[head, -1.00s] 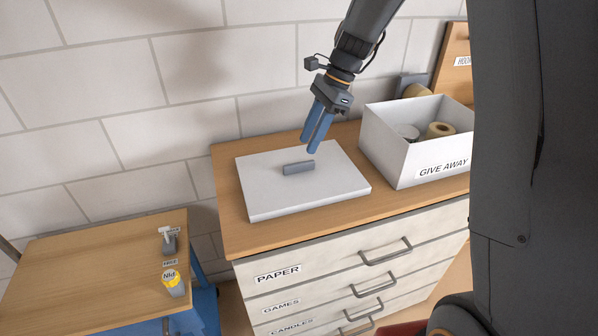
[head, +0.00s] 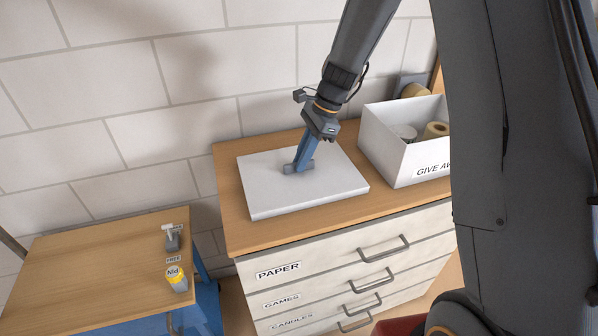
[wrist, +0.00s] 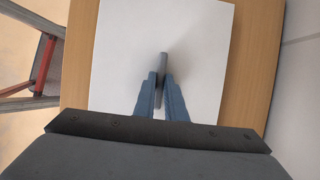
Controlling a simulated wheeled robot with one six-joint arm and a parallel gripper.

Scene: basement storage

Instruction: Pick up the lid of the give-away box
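The lid (head: 335,182) is a flat white slab with a grey bar handle (head: 290,169) on top. It lies flat on the wooden top of the drawer cabinet. The open white give-away box (head: 392,150) stands to its right, partly hidden by my arm. My gripper (head: 300,168) points down at the handle with its blue fingers. In the wrist view, the fingers (wrist: 161,78) stand on either side of the handle (wrist: 162,62), very close to it. I cannot tell whether they press on it. The lid (wrist: 205,50) also shows there.
Rolls of tape (head: 436,130) and other items sit in the box. The cabinet top (head: 232,212) has bare wood around the lid, with a block wall (head: 180,100) behind. A lower wooden table (head: 90,265) at left holds a yellow-topped jar (head: 176,278) and a small grey item (head: 172,240).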

